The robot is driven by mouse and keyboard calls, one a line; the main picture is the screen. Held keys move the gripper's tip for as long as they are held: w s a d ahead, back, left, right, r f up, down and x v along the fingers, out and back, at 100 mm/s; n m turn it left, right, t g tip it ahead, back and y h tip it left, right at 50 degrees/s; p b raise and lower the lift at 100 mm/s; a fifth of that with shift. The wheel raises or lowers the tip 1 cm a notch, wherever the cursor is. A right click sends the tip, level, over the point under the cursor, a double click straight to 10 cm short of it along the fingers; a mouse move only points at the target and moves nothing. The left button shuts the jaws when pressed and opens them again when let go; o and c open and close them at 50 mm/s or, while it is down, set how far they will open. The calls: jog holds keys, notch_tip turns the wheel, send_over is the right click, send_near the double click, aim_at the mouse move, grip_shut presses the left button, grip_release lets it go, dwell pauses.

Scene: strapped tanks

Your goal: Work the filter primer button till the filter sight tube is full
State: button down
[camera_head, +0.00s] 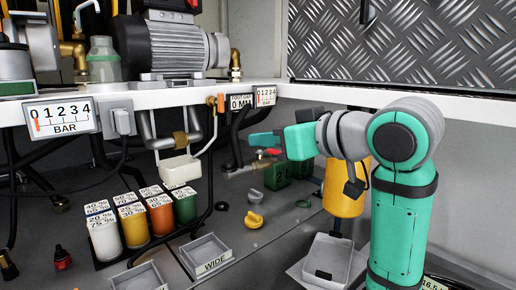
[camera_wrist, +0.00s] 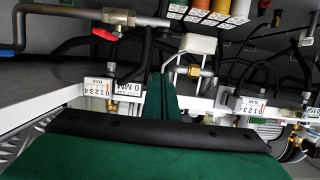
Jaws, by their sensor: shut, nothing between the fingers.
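My gripper (camera_head: 264,139) points left in the head view, below the white shelf and near a valve with a red handle (camera_head: 272,152). In the wrist view its green fingers (camera_wrist: 161,97) are together with nothing between them. A white block on bent pipes (camera_head: 180,168) hangs left of the gripper; it also shows beyond the fingertips in the wrist view (camera_wrist: 198,43). I cannot pick out the filter primer button or the filter sight tube for certain. A yellow cylinder (camera_head: 342,193) stands behind my arm, partly hidden.
Labelled coloured cylinders (camera_head: 134,226) stand in a rack at lower left. A grey tray marked WIDE (camera_head: 206,256) and yellow parts (camera_head: 254,220) lie on the floor panel. A motor (camera_head: 172,45) sits on the shelf. A BAR gauge (camera_head: 61,117) fronts it. Black hoses run below.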

send_over(233, 167)
jog(key=f+v, duration=0.1)
jog(key=v, duration=0.2)
jog(key=f, duration=0.2)
notch_tip(233, 167, down, 4)
jog(key=shift+a+r, duration=0.1)
jog(key=shift+a, duration=0.05)
jog(key=shift+f, duration=1.25)
jog(key=shift+w, duration=0.1)
jog(key=s+d+r, duration=0.6)
jog(key=s+r, duration=0.2)
